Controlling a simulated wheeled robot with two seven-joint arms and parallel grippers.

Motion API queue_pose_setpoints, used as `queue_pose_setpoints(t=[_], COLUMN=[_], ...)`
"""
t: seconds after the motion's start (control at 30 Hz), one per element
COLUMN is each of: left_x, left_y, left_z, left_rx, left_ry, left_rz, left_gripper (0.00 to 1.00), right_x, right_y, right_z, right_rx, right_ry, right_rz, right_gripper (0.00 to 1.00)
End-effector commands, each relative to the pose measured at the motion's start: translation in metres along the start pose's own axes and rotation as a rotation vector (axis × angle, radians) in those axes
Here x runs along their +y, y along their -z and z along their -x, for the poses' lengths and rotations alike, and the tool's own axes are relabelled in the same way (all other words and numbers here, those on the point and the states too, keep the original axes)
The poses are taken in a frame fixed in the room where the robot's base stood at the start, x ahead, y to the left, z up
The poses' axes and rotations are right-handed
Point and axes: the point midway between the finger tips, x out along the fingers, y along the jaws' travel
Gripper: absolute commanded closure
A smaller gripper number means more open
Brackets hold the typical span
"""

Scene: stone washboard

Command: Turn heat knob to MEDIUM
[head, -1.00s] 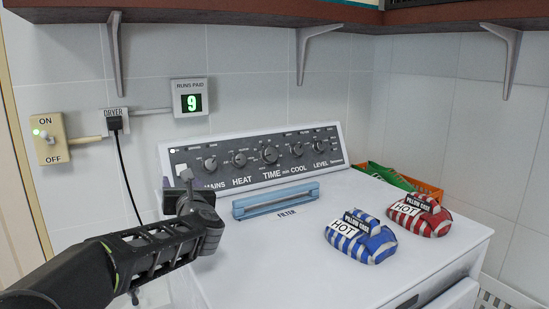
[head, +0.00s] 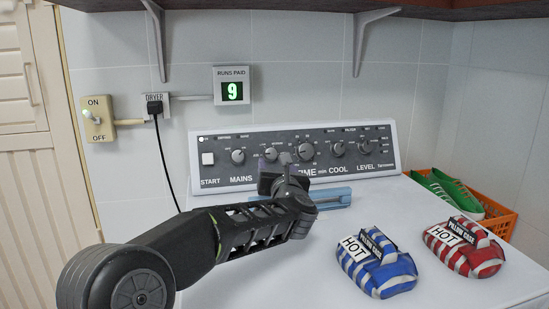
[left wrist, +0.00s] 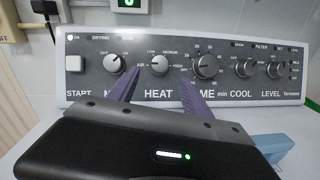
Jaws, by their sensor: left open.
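The heat knob (left wrist: 159,65) is a small round grey knob above the HEAT label on the dryer's dark control panel (left wrist: 85,82). AIR, LOW, MEDIUM and HIGH are printed around it; its exact setting is too small to tell. In the head view the heat knob (head: 271,154) is partly behind my left fingertips. My left gripper (head: 274,163) is in front of the panel, open and empty. In the left wrist view its two purple fingers (left wrist: 158,86) point at the panel, one low on each side of the heat knob, with no contact visible. My right gripper is not in view.
The mains knob (left wrist: 114,63) and time knob (left wrist: 204,66) flank the heat knob. A blue filter handle (head: 335,198) lies below the panel. Blue (head: 385,275) and red (head: 478,262) striped bundles sit on the dryer top, with an orange basket (head: 503,222) beyond.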

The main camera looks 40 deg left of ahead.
Motion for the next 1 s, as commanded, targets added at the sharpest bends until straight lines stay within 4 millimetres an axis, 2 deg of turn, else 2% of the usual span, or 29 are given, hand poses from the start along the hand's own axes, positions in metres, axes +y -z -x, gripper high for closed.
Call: queue_pose_setpoints(t=[0.17, 0.53, 0.67, 0.9, 1.0], left_x=[0.0, 0.0, 0.0, 0.0, 0.0], left_y=[0.0, -0.001, 0.0, 0.0, 0.0], left_z=[-0.016, -0.069, -0.076, -0.077, -0.076], left_rx=[0.002, 0.001, 0.0, 0.0, 0.0], left_ry=[-0.001, 0.0, -0.001, 0.0, 0.0], left_rz=[-0.001, 0.0, 0.0, -0.001, -0.001], left_gripper=[0.43, 0.43, 0.43, 0.43, 0.5], right_x=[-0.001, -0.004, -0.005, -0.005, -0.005], right_y=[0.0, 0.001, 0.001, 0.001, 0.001], right_z=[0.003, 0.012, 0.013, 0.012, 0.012], right_rx=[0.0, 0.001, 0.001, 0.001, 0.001], right_ry=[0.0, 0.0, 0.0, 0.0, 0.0], right_rz=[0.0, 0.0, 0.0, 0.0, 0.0], right_gripper=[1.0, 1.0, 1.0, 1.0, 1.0])
